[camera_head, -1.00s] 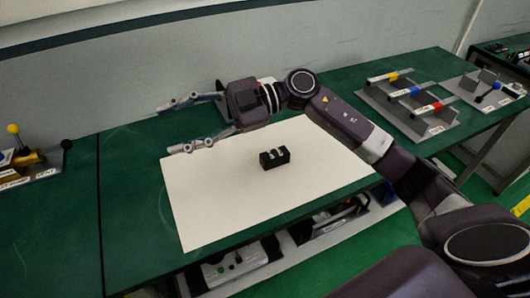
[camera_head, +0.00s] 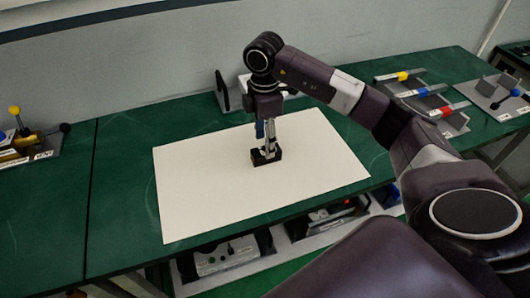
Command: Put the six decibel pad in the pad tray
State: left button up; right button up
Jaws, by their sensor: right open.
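A small black block (camera_head: 259,160) lies on the white sheet (camera_head: 200,205) in the middle of the table. It looks like the pad, but its marking is too small to read. My right gripper (camera_head: 267,152) points straight down over the block. Its fingers are open and reach down to the block, partly hiding its top; I cannot tell whether they touch it. A grey rack (camera_head: 459,125) with yellow, blue and red marked bars stands at the right; I cannot tell whether it is the pad tray. My left gripper is not in view.
A grey plate with a blue-knobbed lever (camera_head: 514,93) is at the far right. A fixture with a yellow knob (camera_head: 14,110) is at the left. A black upright piece (camera_head: 221,92) stands behind the sheet. Several units sit on a shelf below.

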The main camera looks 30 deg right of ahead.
jog(key=f, duration=0.1)
jog(key=f+p, duration=0.1)
jog(key=f, duration=0.1)
jog(key=shift+s+d+f+p, duration=0.2)
jog(key=shift+d+f+p, duration=0.1)
jog(key=shift+d, duration=0.1)
jog(key=shift+f, duration=0.5)
jog(key=shift+a, duration=0.1)
jog(key=c, duration=1.2)
grip_shut()
jog(key=shift+w+r, duration=0.1)
jog(key=shift+r, duration=0.05)
